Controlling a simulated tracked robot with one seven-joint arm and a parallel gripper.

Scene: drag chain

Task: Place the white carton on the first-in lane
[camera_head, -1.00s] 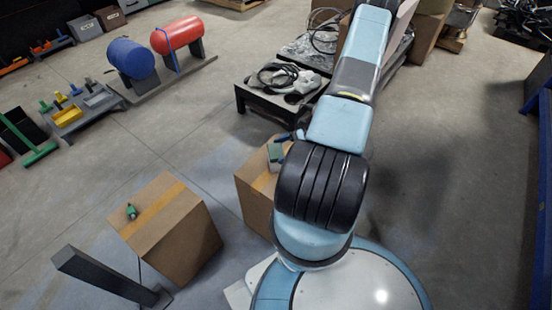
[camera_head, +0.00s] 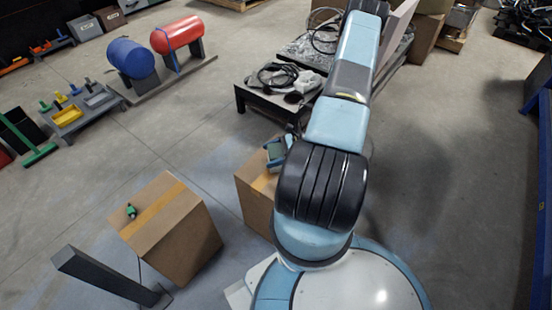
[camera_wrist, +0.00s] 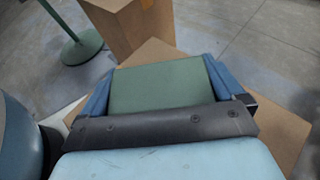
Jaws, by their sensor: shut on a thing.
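My gripper (camera_wrist: 158,72) is shut on a flat-faced green block (camera_wrist: 157,88), held between its two blue fingers. My gripper also shows in the head view (camera_head: 277,151), beside my arm, over the top of the right brown carton (camera_head: 257,200). The right carton's top also shows behind the block in the wrist view (camera_wrist: 283,135). I cannot tell whether the block touches that carton. I cannot make out a carton that is clearly white, nor a marked lane. A small pale corner (camera_head: 236,295) shows beside my base and is mostly cut off.
A second brown carton (camera_head: 170,230) with a small green item on top stands left. A low black table (camera_head: 270,98) with cables stands behind.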

